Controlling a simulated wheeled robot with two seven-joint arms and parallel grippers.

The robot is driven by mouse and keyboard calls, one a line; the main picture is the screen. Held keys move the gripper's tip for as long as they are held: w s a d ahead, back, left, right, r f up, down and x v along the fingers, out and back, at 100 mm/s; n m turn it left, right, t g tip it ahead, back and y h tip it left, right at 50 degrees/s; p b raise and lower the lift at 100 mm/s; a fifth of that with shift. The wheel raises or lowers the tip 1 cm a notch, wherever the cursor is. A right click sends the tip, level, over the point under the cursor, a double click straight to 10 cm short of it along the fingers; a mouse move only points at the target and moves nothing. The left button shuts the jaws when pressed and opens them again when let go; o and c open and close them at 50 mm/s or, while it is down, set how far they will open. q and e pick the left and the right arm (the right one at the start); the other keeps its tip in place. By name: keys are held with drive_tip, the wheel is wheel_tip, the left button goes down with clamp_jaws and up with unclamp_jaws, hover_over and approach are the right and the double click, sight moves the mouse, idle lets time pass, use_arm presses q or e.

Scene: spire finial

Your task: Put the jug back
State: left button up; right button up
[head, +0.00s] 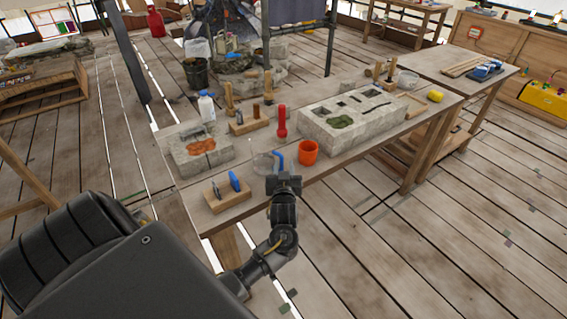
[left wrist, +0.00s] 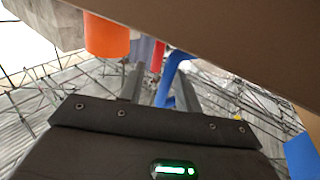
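The jug (head: 264,164) has a clear greyish body and a blue handle, and it stands near the front edge of the workbench (head: 345,165). My left gripper (head: 282,181) is at the blue handle, on the near side of the jug. In the left wrist view the blue handle (left wrist: 170,76) lies between the two fingers (left wrist: 160,88), with gaps visible beside it, so the gripper looks open. The jug's pale body (left wrist: 145,48) shows partly behind the fingers. My right gripper is not in view.
An orange cup (head: 308,152) stands close right of the jug, with a red bottle (head: 282,121) behind. A wooden block with blue-handled tools (head: 228,198) sits to the left. Stone blocks (head: 352,119) lie farther right. A brown surface crosses the left wrist view.

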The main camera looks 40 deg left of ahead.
use_arm(q)
drive_tip(key=v, duration=0.9)
drive_tip(key=shift+s+b, duration=0.15)
drive_tip(key=shift+b, duration=0.3)
drive_tip(key=shift+d, duration=0.2)
drive_tip(key=d+f+m+t+h, duration=0.1)
drive_tip(key=d+f+m+h, duration=0.65)
drive_tip(key=d+f, duration=0.3)
drive_tip(key=s+f+m+g+h, duration=0.1)
drive_tip(key=s+f+g, duration=0.15)
drive_tip(key=f, duration=0.55)
drive_tip(key=s+d+f+g+h, duration=0.1)
drive_tip(key=s+f, duration=0.3)
drive_tip(key=f, duration=0.3)
drive_tip(key=s+f+m+g+h, duration=0.15)
drive_tip(key=s+f, duration=0.25)
drive_tip(key=f, duration=0.4)
drive_tip(key=s+f+g, duration=0.3)
drive_tip(key=s+f, duration=0.3)
drive_tip(key=s, duration=0.4)
drive_tip(key=s+a+f+g, duration=0.1)
drive_tip(key=s+f+g, duration=0.2)
drive_tip(key=s+f, duration=0.3)
drive_tip(key=s+a+f+g, duration=0.1)
drive_tip(key=s+f, duration=0.5)
drive_tip(key=s, duration=1)
drive_tip(key=shift+s+g+h, duration=0.15)
drive_tip(key=shift+g+h, duration=0.15)
drive_tip(key=shift+g, duration=0.6)
